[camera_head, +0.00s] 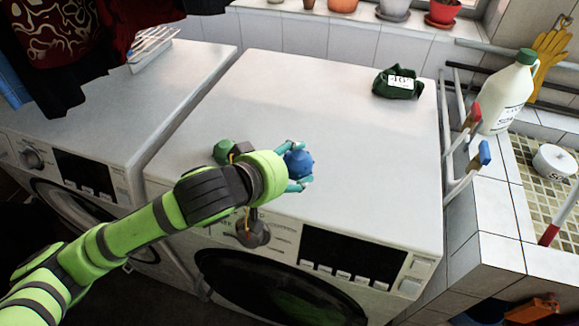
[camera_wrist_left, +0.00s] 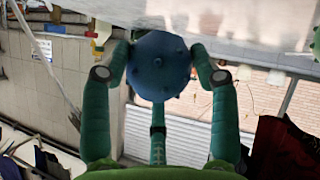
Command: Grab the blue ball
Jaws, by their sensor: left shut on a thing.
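The blue ball (camera_head: 298,163) is spiky and round, near the front of the right-hand washing machine's white top (camera_head: 300,105). My left gripper (camera_head: 297,167) comes in from the left and is shut on it. In the left wrist view, the blue ball (camera_wrist_left: 158,66) sits between the teal fingers of my left gripper (camera_wrist_left: 160,75), with a finger on each side and another below. The head view does not clearly show whether the ball touches the machine top. My right gripper is not in view.
A green spiky ball (camera_head: 225,151) lies just left of my gripper, partly behind my arm. A dark green cloth item (camera_head: 397,84) lies at the back right. A white bottle (camera_head: 508,95) and rack stand to the right. The middle of the top is clear.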

